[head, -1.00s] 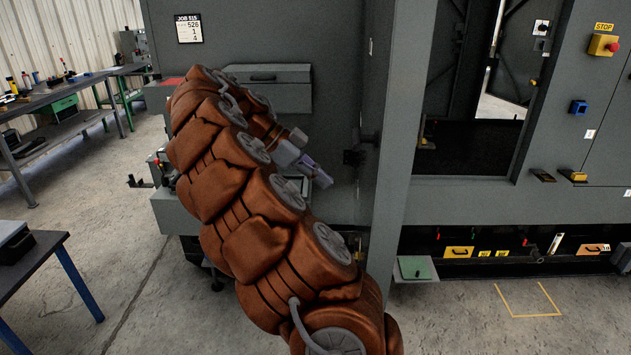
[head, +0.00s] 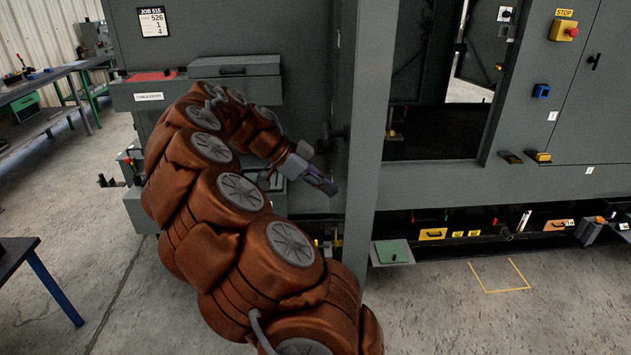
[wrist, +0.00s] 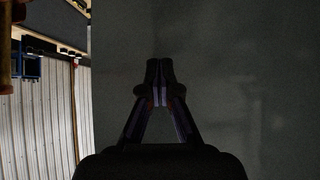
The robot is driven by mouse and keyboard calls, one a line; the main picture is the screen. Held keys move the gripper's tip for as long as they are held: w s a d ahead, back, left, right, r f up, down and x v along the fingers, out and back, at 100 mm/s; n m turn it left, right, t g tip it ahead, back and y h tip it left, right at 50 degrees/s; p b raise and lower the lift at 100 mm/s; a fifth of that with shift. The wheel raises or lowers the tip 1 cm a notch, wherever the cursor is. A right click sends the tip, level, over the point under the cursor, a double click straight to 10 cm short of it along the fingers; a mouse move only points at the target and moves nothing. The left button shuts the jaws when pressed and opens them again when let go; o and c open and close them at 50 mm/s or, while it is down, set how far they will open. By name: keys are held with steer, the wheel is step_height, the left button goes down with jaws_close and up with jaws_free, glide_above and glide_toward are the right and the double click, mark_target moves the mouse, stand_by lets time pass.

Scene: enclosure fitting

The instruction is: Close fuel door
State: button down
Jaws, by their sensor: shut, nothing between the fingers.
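My gripper (head: 330,188) is shut and empty, pointing right and down just left of a grey upright post (head: 367,150) in the head view. The wrist view shows its fingertips (wrist: 158,76) together in front of a flat, dark grey surface (wrist: 235,80). I cannot tell whether they touch it. No part is clearly marked as the fuel door. The large grey machine has an open dark bay (head: 440,132) right of the post. A dark latch-like fitting (head: 328,138) sits on the panel left of the post, above the gripper.
A grey box with a handle (head: 235,66) juts from the machine behind my arm. A green-topped ledge (head: 393,251) stands out low beside the post. Workbenches (head: 40,85) are at the left. The floor at the front right is clear around a yellow outline (head: 500,289).

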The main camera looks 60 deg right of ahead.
steer(key=shift+s+d, duration=0.15)
steer(key=shift+s, duration=0.25)
steer(key=shift+s+d, duration=0.1)
